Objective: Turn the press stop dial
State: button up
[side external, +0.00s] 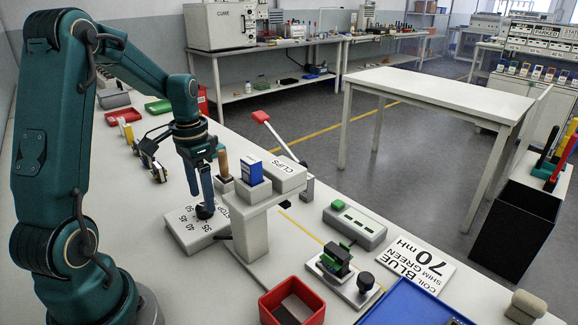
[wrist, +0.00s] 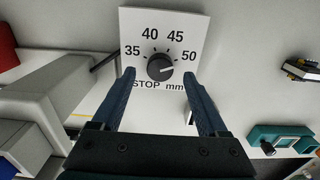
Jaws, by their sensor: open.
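The stop dial is a round black knob (wrist: 160,67) on a white plate (wrist: 188,22) marked 35, 40, 45, 50 and "STOP mm". A pale mark on the knob appears to point right, toward the 50 side. In the side view the knob (side external: 204,212) sits on top of the light block (side external: 190,235) beside the press (side external: 257,235). My gripper (wrist: 160,78) is open and points down over the dial. In the wrist view one finger is on each side of the knob, with gaps visible. I cannot tell how high the fingertips are above the plate.
The press column stands close right of my gripper, with a box labelled CLIPS (side external: 285,177), a blue box (side external: 249,170) and a red-handled lever (side external: 261,117). A red bin (side external: 292,300), green fixture (side external: 335,260) and label card (side external: 412,262) lie nearer the front.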

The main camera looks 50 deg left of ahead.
aim_at(204, 210)
jog(key=shift+f, duration=1.25)
grip_shut()
jog(key=shift+n, duration=0.3)
jog(key=n, duration=0.3)
jog(key=shift+n, duration=2.5)
